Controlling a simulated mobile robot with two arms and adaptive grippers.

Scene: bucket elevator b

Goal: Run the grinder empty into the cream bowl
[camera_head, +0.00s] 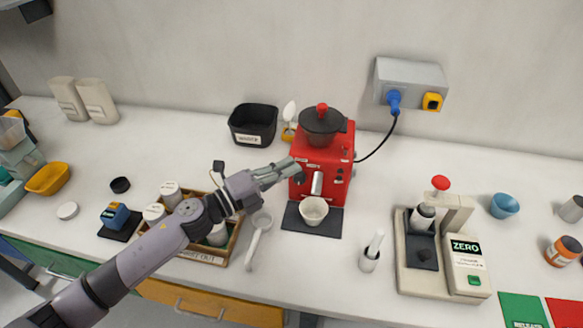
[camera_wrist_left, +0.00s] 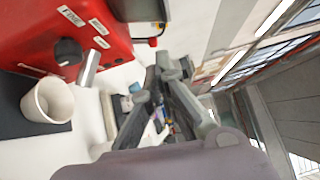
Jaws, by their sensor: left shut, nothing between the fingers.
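The red grinder (camera_head: 323,165) stands at the back middle of the bench, with a dark hopper (camera_head: 322,122) on top and a silver spout or lever on its front. The cream bowl (camera_head: 313,211) stands upright on a dark mat (camera_head: 326,232) in front of the grinder, below the spout. In the left wrist view the bowl (camera_wrist_left: 48,101) looks empty, beside the grinder's red front (camera_wrist_left: 75,38) with its black knob (camera_wrist_left: 68,52). My left gripper (camera_head: 293,170) is shut and empty, close to the grinder's left front side; contact is unclear. My right gripper is not in view.
A blue plug (camera_head: 394,100) sits in the grey wall box (camera_head: 411,76). A wooden tray (camera_head: 222,250) with jars and a white scoop (camera_head: 257,235) lie left of the mat.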

